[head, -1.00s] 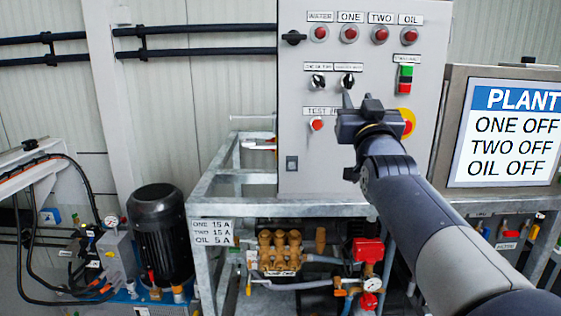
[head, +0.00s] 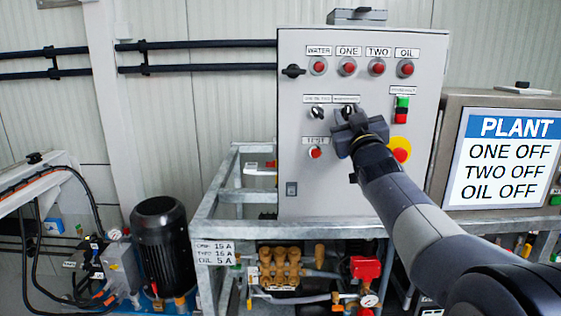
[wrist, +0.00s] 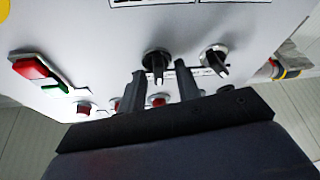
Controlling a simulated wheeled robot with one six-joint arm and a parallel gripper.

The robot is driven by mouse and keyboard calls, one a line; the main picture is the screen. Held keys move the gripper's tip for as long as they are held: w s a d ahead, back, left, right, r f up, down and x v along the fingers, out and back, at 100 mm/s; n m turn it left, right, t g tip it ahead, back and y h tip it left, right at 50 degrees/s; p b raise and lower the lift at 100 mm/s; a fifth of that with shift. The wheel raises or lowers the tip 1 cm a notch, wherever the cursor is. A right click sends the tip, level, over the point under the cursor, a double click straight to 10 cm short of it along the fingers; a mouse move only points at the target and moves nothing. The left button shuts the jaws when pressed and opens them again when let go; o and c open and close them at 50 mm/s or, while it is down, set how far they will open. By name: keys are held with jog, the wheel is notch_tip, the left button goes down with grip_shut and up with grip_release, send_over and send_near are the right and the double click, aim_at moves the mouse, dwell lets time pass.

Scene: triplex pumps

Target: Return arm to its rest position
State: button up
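My gripper (head: 350,115) is in front of the grey control cabinet (head: 300,190), at the right-hand black selector knob (head: 348,109) in the head view. In the wrist view, the gripper's two fingers (wrist: 158,76) are apart with nothing clamped between them. A black selector knob (wrist: 156,62) shows at the gap between the fingertips; I cannot tell if they touch it. A second black knob (wrist: 215,60) lies to its right. My arm reaches up from the lower right of the head view.
A red and green switch (head: 401,110) and a yellow emergency stop (head: 400,149) sit right of my gripper. Red lamps (head: 348,67) line the cabinet top. The plant screen (head: 505,160) stands right, and a galvanized frame (head: 230,212) runs below.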

jog(key=n+y+p, duration=0.1)
jog(key=n+p, duration=0.1)
jog(key=n+g+y+p, duration=0.1)
jog(key=n+p, duration=0.1)
jog(key=n, duration=0.1)
jog(key=n+y+p, duration=0.1)
jog(key=n+p, duration=0.1)
jog(key=shift+d+r+g+p, duration=0.1)
jog(key=shift+r+g+p, duration=0.15)
jog(key=shift+g+p, duration=0.15)
jog(key=shift+s+f+n, duration=0.2)
jog(key=shift+f+n, duration=0.05)
jog(key=shift+n, duration=0.35)
jog(key=b+v, duration=0.2)
jog(key=v, duration=0.8)
jog(key=shift+d+b, duration=0.15)
jog(key=shift+b, duration=0.25)
jog(key=shift+s, duration=0.15)
